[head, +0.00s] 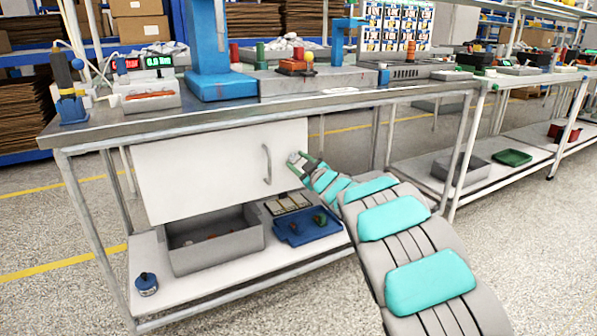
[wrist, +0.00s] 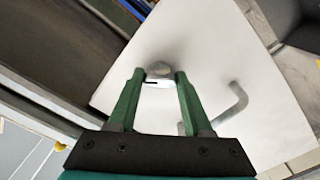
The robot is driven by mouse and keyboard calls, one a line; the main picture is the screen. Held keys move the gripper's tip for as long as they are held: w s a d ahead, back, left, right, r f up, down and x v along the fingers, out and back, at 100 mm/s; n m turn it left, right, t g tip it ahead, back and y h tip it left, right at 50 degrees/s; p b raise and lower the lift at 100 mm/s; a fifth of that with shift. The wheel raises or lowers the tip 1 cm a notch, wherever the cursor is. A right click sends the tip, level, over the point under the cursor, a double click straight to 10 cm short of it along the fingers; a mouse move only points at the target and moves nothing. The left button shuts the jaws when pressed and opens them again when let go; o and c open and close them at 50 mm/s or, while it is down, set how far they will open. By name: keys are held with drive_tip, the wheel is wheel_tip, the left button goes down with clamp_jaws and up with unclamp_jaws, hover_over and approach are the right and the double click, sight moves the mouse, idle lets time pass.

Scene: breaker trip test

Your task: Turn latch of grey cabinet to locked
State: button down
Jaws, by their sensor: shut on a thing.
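The grey cabinet (head: 205,165) hangs under the workbench, its pale front facing me. Its latch (head: 294,157) is a small round grey knob near the upper right corner. In the wrist view the latch (wrist: 158,72) shows a pale tab with a dark line between my fingertips. My gripper (head: 302,162) is at the cabinet front and shut on the latch; its green fingers lie on either side of it in the wrist view (wrist: 160,78). The bar handle (head: 267,164) is left of the latch, apart from my gripper. I cannot tell whether the latch is locked.
The workbench top (head: 330,99) above carries tools and meters. On the shelf below are a grey bin (head: 215,255), a blue tray (head: 305,232) and a small blue object (head: 146,284). The floor in front is clear. A second bench stands at the right.

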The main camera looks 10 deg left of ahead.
drive_tip(key=shift+f+n+b, duration=0.2)
drive_tip(key=shift+n+b, duration=0.55)
drive_tip(key=shift+n, duration=0.25)
drive_tip(key=n+b, duration=0.3)
drive_tip(key=n, duration=0.1)
drive_tip(key=shift+n+b, duration=0.3)
drive_tip(key=shift+b, duration=0.1)
drive_tip(key=n+b, duration=0.2)
drive_tip(key=n, duration=0.1)
drive_tip(key=shift+r+n+b, duration=0.1)
drive_tip(key=shift+n+b, duration=0.35)
drive_tip(key=shift+n, duration=0.15)
drive_tip(key=shift+a+r, duration=0.1)
drive_tip(key=shift+c, duration=1.6)
unclamp_jaws()
